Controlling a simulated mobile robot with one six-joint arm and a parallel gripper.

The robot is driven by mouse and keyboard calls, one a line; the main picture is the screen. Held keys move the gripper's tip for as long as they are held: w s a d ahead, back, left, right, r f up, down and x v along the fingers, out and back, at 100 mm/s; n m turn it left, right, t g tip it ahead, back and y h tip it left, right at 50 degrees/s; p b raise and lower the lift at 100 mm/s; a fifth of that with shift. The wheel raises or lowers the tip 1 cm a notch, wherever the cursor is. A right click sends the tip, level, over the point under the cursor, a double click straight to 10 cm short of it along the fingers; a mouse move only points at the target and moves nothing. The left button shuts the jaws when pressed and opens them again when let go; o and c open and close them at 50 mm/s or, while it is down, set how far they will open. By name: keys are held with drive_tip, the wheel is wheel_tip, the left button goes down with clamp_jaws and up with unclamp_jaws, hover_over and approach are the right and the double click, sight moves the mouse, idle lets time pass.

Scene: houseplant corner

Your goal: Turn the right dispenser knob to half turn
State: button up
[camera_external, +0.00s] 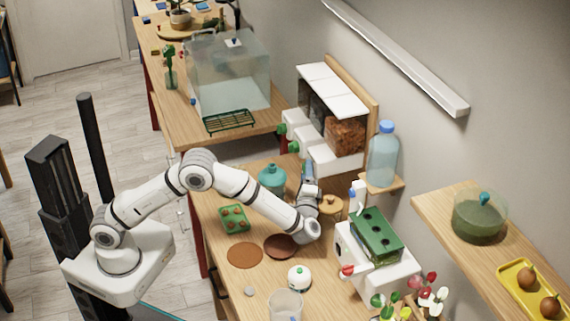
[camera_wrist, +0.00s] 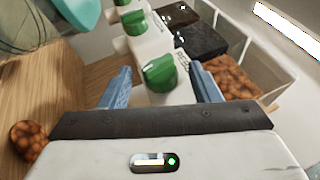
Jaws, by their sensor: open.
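The dispenser (camera_external: 335,157) is a row of clear bins with white lids and white fronts against the wall. Its right bin holds orange-brown pebbles (camera_wrist: 232,76). The right green knob (camera_wrist: 160,73) sits on the white front below that bin, with partly hidden lettering beside it. Two more green knobs, the middle one (camera_wrist: 135,22) and the left one at the top edge, lie beyond it. My gripper (camera_wrist: 163,76) is open, with one blue finger to each side of the right knob; contact cannot be told. In the external view my gripper (camera_external: 308,170) hides the right knob.
A teal bottle (camera_external: 272,180) stands left of my gripper. A round tan-topped pot (camera_external: 331,206) and a large blue water bottle (camera_external: 383,155) are close on the right. A white box with a green top (camera_external: 376,236) stands nearer. Brown discs (camera_external: 244,255) lie on the bench.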

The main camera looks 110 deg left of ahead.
drive_tip(key=b+v, duration=0.1)
drive_tip(key=v, duration=0.7)
drive_tip(key=shift+a+r, duration=0.1)
